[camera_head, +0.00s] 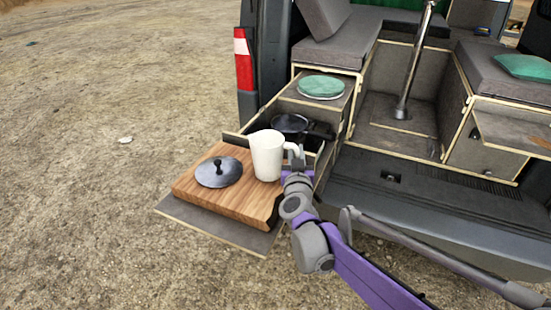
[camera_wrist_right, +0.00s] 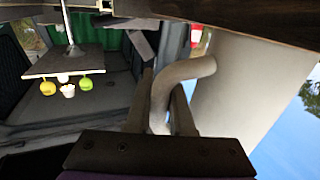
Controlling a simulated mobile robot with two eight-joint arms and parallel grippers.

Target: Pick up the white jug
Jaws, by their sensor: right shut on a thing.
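The white jug (camera_head: 267,156) stands upright over the right back part of the wooden board (camera_head: 236,203), its handle facing right. I cannot tell whether its base touches the board. My right gripper (camera_head: 296,165) reaches in from the right and is shut on the jug's handle. In the right wrist view the handle (camera_wrist_right: 186,72) runs between the two fingers of my right gripper (camera_wrist_right: 164,92), with the pale jug body (camera_wrist_right: 236,88) to the right. My left gripper is not in view.
A dark round lid (camera_head: 218,172) with a knob lies on the board, left of the jug. A dark pan (camera_head: 290,123) sits in the drawer behind. A green plate (camera_head: 321,87) lies on the cabinet top. A metal post (camera_head: 413,60) stands in the van. Open ground lies left.

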